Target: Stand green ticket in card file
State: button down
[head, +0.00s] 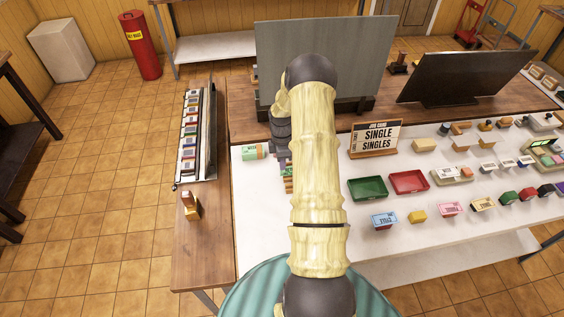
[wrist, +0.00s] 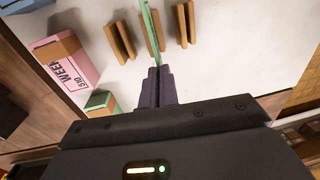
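The green ticket (wrist: 150,32) shows edge-on in the wrist view as a thin upright strip. My gripper (wrist: 156,72) is shut on its near end; the dark fingertips are close together around it. Three small wooden slotted pieces stand in a row on the white surface and look like the card file: left (wrist: 120,42), middle (wrist: 154,44) and right (wrist: 185,23). The ticket overlaps the middle piece, and I cannot tell whether it is in its slot or above it. In the head view my gripper (head: 283,153) is partly hidden by my arm.
A pink box marked WEEK (wrist: 66,60) and a green block (wrist: 102,102) stand left of my fingers in the wrist view. In the head view, a green tray (head: 368,188), a red tray (head: 409,182) and a SINGLE SINGLES sign (head: 376,138) stand right of my arm.

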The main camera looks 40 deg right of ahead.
jog(key=shift+w+a, duration=0.1)
jog(key=shift+w, duration=0.05)
jog(key=shift+f+b, duration=0.75)
jog(key=shift+f, duration=0.4)
dwell(1.7)
jog(key=c, duration=1.1)
grip_release()
jog(key=r+p, duration=0.3)
jog(key=r, duration=0.2)
jog(key=shift+s+r, duration=0.2)
jog(key=shift+r+p, duration=0.75)
jog(key=shift+r, duration=0.1)
jog(key=shift+w, duration=0.1)
